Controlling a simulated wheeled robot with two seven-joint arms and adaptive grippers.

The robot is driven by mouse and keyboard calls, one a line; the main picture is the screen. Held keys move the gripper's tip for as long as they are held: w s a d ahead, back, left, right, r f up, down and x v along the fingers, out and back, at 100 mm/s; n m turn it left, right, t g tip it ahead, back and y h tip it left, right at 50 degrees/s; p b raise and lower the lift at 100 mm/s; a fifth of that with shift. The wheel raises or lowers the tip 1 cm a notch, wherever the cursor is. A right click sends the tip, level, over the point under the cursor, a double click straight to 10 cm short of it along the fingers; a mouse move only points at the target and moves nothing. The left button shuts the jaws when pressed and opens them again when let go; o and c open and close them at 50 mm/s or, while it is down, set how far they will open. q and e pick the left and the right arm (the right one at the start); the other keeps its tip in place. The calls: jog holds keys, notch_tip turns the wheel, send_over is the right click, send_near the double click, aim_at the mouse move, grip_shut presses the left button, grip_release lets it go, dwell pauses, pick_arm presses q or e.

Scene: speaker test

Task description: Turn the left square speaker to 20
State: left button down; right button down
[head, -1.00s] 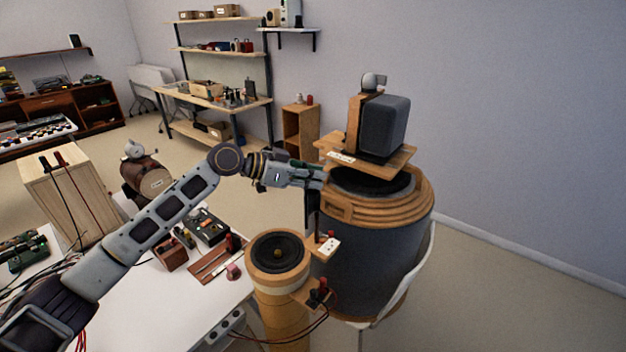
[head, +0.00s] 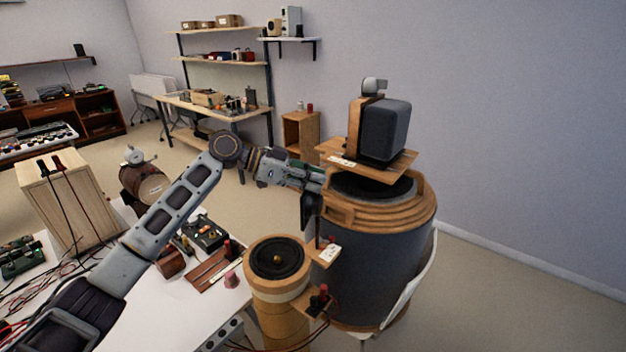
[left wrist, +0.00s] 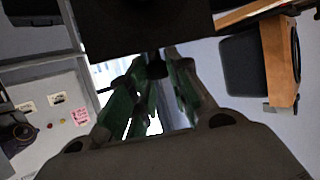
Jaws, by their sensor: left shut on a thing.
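A dark, rounded-square speaker (head: 383,131) with a wooden back stands on a wooden board (head: 399,166) above a large drum-shaped speaker (head: 375,240). A dark box with a wooden side (left wrist: 280,62), probably this speaker, shows in the left wrist view. My left gripper (head: 316,186) is at the left edge of the drum's wooden rim, below and left of the square speaker and apart from it. It is shut on a small dark part (left wrist: 155,66), seen between the green-padded fingers; what this part belongs to is unclear. My right gripper is out of view.
A round wooden speaker (head: 277,258) stands in front, with terminals and cables beside it. A pale wooden box (head: 62,205) and tools sit on the white table (head: 190,310) at left. Open floor lies at right.

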pick_arm(q)
jog(key=c, duration=1.3)
grip_release()
jog(key=shift+a, duration=0.15)
jog(key=v, duration=1.1)
jog(key=shift+a+r, duration=0.15)
jog(key=shift+a, duration=0.2)
